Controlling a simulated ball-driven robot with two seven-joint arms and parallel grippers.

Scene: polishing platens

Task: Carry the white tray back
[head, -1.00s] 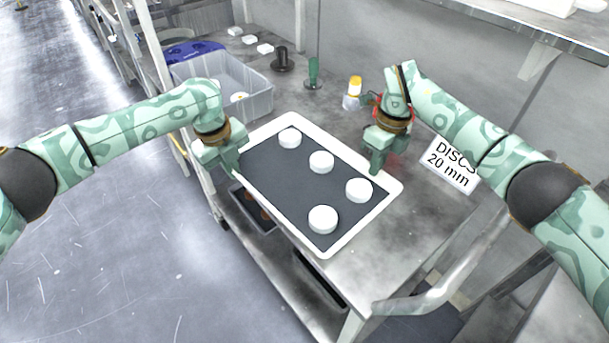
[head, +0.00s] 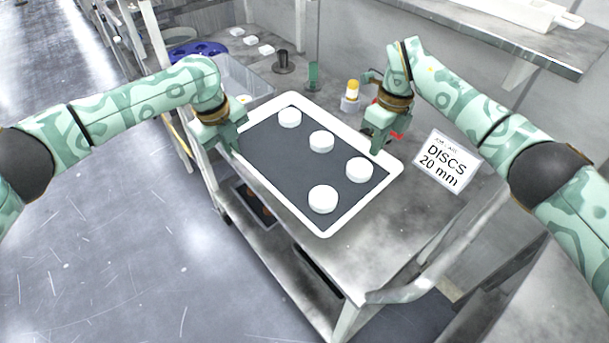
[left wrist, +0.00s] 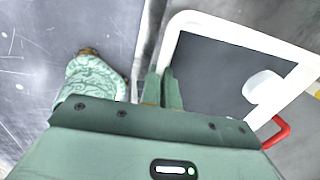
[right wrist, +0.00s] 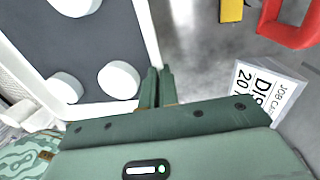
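The white tray (head: 337,222) has a dark grey inner surface and carries several white discs, one of them a near disc (head: 322,199). It looks raised over the metal cart, its left side reaching past the cart's edge. My left gripper (head: 234,146) is shut on the tray's left rim; its fingers also pinch that rim in the left wrist view (left wrist: 162,88). My right gripper (head: 377,147) is shut on the right rim, also seen at the fingers in the right wrist view (right wrist: 157,88). The tray looks about level.
The metal cart top (head: 395,225) lies under the tray. A translucent bin (head: 250,80) stands behind the tray's far left. A yellow-topped bottle (head: 351,93), a dark cylinder (head: 283,63) and a green stand (head: 313,76) stand behind. A "DISCS 20 mm" card (head: 447,162) is at right.

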